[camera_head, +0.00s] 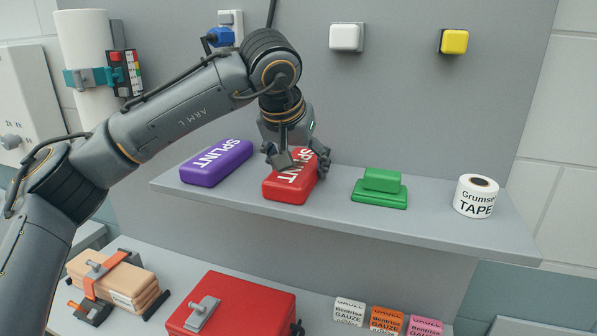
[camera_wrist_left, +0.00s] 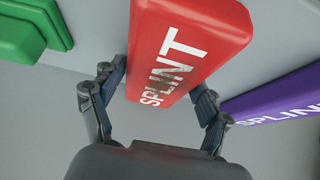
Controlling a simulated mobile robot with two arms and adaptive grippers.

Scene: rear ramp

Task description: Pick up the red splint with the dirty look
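The red splint (camera_head: 291,186) lies on the grey shelf with white SPLINT lettering. In the left wrist view the red splint (camera_wrist_left: 190,35) has dark smudges over part of its lettering. My left gripper (camera_head: 301,160) is at the splint's back part, with one finger on each side. In the wrist view my left gripper (camera_wrist_left: 160,90) is spread around the splint's near end; whether the pads touch its sides is unclear. The splint rests on the shelf. My right gripper is not in view.
A purple splint (camera_head: 216,163) lies left of the red one on the shelf (camera_head: 350,219). Green blocks (camera_head: 379,193) and a tape roll (camera_head: 476,197) stand to the right. Below are a red box (camera_head: 245,303), a strapped tan bundle (camera_head: 112,278) and small gauze boxes (camera_head: 386,321).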

